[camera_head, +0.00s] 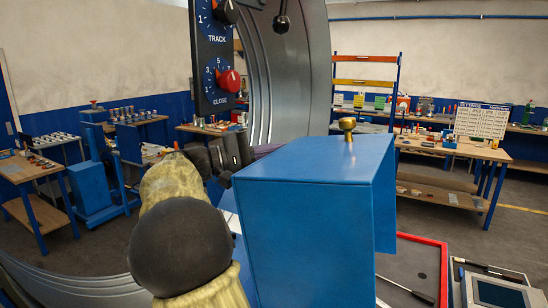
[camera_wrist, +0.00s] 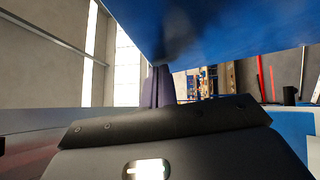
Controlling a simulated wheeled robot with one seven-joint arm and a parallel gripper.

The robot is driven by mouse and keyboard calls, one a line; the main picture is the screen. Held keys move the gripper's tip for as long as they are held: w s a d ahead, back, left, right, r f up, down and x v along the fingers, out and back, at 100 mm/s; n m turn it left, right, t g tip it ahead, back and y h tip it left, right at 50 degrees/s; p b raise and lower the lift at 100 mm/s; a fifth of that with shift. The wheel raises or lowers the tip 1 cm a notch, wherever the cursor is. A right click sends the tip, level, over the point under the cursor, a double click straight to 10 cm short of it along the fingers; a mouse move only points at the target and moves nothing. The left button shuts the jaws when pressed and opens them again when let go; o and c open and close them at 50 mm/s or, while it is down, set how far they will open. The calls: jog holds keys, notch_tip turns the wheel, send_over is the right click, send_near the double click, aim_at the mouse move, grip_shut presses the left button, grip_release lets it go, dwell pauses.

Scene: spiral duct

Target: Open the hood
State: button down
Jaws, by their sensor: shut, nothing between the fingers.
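The hood is a blue box-shaped cover (camera_head: 310,225) in the lower middle of the head view, with a brass knob (camera_head: 347,126) on its top. My gripper (camera_head: 268,150) is at the far left side of the hood, its tips partly hidden behind the hood's top edge. In the wrist view the shut fingers (camera_wrist: 158,85) point away from the camera, with nothing seen between them. A broad blue surface (camera_wrist: 220,30), which looks like the hood, hangs over them. I cannot tell whether the fingers touch it.
A dark control panel (camera_head: 214,55) with a red knob stands above my gripper, before a large grey ring (camera_head: 290,70). A red-edged tray (camera_head: 425,260) with a tool and a grey device (camera_head: 495,290) lie right of the hood. Workbenches (camera_head: 455,150) stand farther back.

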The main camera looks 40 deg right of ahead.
jog(key=shift+m+y, duration=0.8)
jog(key=s+b, duration=0.1)
jog(key=s+d+b, duration=0.1)
jog(key=s, duration=0.1)
jog(key=s+d+b, duration=0.1)
jog(key=s, duration=0.1)
jog(key=shift+s+d+r, duration=0.15)
jog(key=shift+s+r, duration=0.05)
jog(key=shift+r, duration=0.1)
jog(key=shift+s+d+r+t, duration=0.1)
jog(key=shift+s+r+t, duration=0.1)
jog(key=shift+t, duration=0.1)
jog(key=shift+w, duration=0.1)
jog(key=shift+w, duration=0.2)
jog(key=w+a+p, duration=0.2)
jog(key=w, duration=0.2)
jog(key=b, duration=0.4)
send_near(297, 145)
jog(key=w, duration=0.1)
jog(key=w+a, duration=0.1)
jog(key=w+f, duration=0.1)
jog(key=shift+w+a, duration=0.15)
jog(key=shift+a, duration=0.05)
jog(key=shift+w, duration=0.1)
